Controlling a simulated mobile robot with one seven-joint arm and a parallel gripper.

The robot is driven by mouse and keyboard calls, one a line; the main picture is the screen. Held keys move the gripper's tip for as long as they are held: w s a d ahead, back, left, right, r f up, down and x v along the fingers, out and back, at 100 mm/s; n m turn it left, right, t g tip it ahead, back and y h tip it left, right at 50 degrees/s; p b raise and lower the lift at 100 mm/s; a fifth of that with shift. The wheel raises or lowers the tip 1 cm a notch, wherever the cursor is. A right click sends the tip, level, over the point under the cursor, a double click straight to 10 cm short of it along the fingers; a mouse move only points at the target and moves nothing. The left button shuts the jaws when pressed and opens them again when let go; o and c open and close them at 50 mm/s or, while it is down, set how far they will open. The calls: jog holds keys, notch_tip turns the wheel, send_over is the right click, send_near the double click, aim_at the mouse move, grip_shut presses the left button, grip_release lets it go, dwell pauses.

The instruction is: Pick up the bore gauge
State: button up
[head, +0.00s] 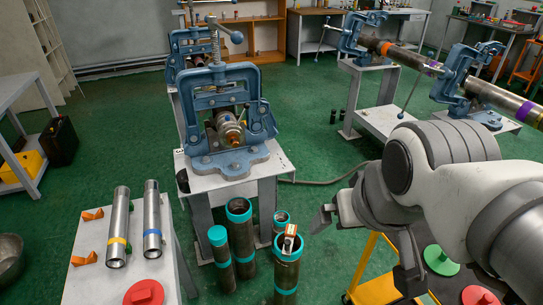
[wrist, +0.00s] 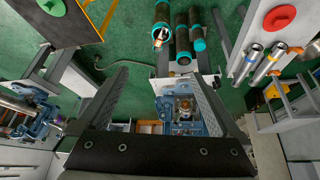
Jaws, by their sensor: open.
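A small white and orange-brown item (head: 290,240), which may be the bore gauge, sticks up from the mouth of a dark pipe with a teal rim (head: 287,268) on the floor. In the wrist view the item (wrist: 160,37) shows at the pipe mouth, beyond my fingertips and above them in the picture. Its lower part is hidden inside the pipe. My gripper (head: 365,256) is open and empty, to the right of the pipe in the head view. Both fingers show wide apart in the wrist view (wrist: 158,73), touching nothing.
Several teal-rimmed pipes (head: 240,235) stand close together. A blue vise (head: 228,125) on a white stand is behind them. A white table (head: 88,285) at left holds two silver tubes and a red disc. A yellow-framed cart (head: 372,290) is below my arm.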

jog(key=shift+c, duration=0.2)
jog(key=shift+w, duration=0.1)
jog(key=shift+c, duration=1.1)
jog(key=shift+w+f, duration=0.1)
jog(key=shift+w, duration=0.2)
jog(key=shift+c, duration=1.3)
jog(key=w+f+n+b, duration=0.1)
jog(key=w, duration=0.2)
jog(key=w+f+n+g+b, duration=0.1)
jog(key=w, duration=0.2)
jog(key=w+f+n+b, duration=0.1)
jog(key=w+b, duration=0.1)
jog(key=w, duration=0.1)
jog(key=shift+w+a+f+g+h, duration=0.1)
jog(key=shift+w+f+g+h, duration=0.2)
jog(key=shift+w+g, duration=0.1)
jog(key=n+g+b, duration=0.4)
jog(key=n+b, duration=0.4)
send_over(287, 242)
notch_tip(287, 242, down, 30)
notch_tip(287, 242, down, 12)
jog(key=shift+f+b, duration=0.1)
jog(key=shift+b, duration=1.05)
jog(key=shift+f+b, duration=0.75)
jog(key=shift+f, duration=1.8)
